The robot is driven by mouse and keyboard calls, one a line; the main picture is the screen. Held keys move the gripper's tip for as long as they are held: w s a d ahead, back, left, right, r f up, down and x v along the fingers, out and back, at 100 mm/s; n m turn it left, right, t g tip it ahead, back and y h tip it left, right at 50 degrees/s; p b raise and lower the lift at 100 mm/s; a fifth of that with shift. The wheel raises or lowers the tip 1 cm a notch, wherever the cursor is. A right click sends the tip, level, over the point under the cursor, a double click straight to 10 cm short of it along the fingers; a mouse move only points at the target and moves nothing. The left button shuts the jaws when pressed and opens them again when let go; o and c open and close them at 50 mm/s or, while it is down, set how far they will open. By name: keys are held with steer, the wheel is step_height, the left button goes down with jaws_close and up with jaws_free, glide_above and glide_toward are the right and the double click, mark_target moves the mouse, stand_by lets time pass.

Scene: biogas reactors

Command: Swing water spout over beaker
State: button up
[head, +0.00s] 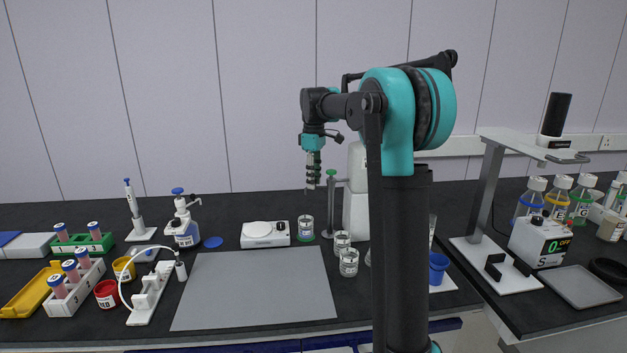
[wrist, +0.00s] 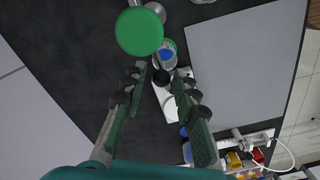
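The water spout (head: 340,180) is a thin grey arm with a green knob (head: 331,172) on top, beside a white tank (head: 356,205). A beaker (head: 305,229) with a green band stands on the bench to the left of the spout's stand. My gripper (head: 313,187) points down, just left of the green knob and above the beaker. My gripper (wrist: 160,83) shows two separated fingers. A small dark round thing between the tips is unclear.
A white balance-like device (head: 265,234) stands left of the beaker. Small glass jars (head: 348,262) stand in front of the tank. A grey mat (head: 256,288) lies clear in front. A wash bottle (head: 184,222) and tube racks (head: 75,288) are at the left.

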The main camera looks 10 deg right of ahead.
steer(key=shift+r, duration=3.75)
